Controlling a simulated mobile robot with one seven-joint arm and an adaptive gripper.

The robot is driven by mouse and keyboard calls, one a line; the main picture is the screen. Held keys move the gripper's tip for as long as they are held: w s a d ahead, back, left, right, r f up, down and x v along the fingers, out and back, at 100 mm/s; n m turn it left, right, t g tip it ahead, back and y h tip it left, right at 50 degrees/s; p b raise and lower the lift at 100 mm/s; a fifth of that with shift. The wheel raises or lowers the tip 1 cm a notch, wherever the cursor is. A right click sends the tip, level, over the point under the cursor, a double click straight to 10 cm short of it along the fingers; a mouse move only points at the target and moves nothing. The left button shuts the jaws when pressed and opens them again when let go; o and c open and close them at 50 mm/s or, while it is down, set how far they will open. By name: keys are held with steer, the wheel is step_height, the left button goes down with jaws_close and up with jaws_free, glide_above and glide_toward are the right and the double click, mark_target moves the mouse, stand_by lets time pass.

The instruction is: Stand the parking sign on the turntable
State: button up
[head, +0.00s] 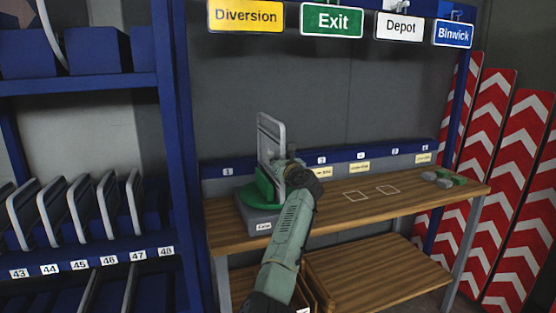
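A grey, rounded sign panel (270,135) stands upright at the left end of the wooden workbench, seen nearly edge-on. Its printed face is hidden, so I cannot tell whether it is the parking sign. A green turntable (250,192) on a grey base lies directly below it. I cannot tell whether the panel's lower edge touches the turntable. My gripper (291,165) is at the right side of the panel, close to its edge. The fingers are small and partly hidden by my wrist, so their grip on the panel is unclear.
The workbench (335,210) has free room right of the turntable, with two outlined squares. Small grey and green items (443,179) lie at its right end. A blue rack (85,250) with slotted panels stands left. Signs hang above, and striped boards (490,130) stand right.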

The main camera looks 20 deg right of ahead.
steer(key=s, duration=1.2)
steer(key=shift+d, duration=0.25)
steer(key=shift+o, duration=0.2)
stand_by(1.7)
